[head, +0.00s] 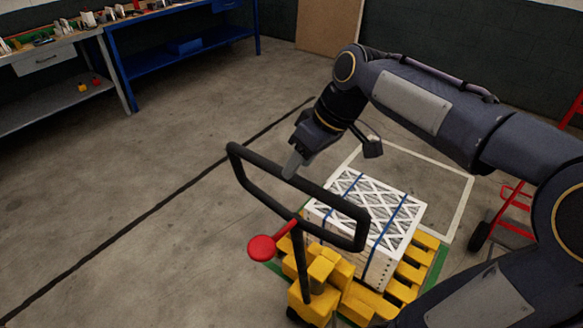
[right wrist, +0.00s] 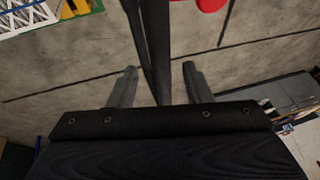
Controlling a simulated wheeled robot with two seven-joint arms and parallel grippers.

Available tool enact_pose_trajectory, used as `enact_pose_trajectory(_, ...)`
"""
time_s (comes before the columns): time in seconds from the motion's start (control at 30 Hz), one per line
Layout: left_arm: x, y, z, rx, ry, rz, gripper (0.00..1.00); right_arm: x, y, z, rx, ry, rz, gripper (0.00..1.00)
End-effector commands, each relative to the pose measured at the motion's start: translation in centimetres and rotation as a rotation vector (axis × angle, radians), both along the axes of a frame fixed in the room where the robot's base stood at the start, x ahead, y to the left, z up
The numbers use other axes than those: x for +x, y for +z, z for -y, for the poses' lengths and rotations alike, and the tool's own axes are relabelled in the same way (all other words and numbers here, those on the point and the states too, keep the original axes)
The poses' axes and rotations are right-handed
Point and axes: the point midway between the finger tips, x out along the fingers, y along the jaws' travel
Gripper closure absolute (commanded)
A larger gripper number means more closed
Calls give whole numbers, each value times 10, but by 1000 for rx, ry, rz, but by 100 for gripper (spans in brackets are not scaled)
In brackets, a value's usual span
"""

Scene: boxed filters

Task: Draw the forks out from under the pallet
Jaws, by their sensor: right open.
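The yellow pallet jack (head: 322,283) stands at the bottom centre of the head view. Its black loop handle (head: 262,178) rises toward me, with a red lever (head: 262,247) at its neck. The pallet (head: 412,272) has yellow slats and bears white boxed filters (head: 372,197) tied with blue straps. The forks are hidden under the load and pallet. My right gripper (head: 291,165) is open at the handle's far bar. In the right wrist view its two fingers (right wrist: 159,82) stand apart, with black handle bars showing between them; contact cannot be told. My left gripper is not in view.
A green floor outline (head: 440,258) borders the pallet, with a white-lined square (head: 462,197) beyond. A red wheeled frame (head: 512,205) stands at the right. A blue workbench (head: 185,55) is at the back left. The floor left of the jack is clear, crossed by a black line.

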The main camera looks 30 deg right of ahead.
Motion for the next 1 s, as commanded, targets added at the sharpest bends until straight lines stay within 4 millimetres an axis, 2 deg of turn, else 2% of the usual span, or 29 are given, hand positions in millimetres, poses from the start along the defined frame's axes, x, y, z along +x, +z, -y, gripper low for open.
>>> enact_pose_trajectory(0.2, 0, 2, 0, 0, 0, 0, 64, 7, -23, -8, 0, 1, -2, 55)
enact_pose_trajectory(0.53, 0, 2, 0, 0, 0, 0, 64, 9, -27, -10, -1, -1, 1, 55)
enact_pose_trajectory(0.87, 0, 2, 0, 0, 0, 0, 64, 9, -27, -10, -1, -1, 1, 97)
enact_pose_trajectory(0.9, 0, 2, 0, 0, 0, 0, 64, 9, -27, -10, -1, -1, 1, 100)
enact_pose_trajectory(1.0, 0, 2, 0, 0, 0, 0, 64, 9, -27, -10, -1, -1, 1, 100)
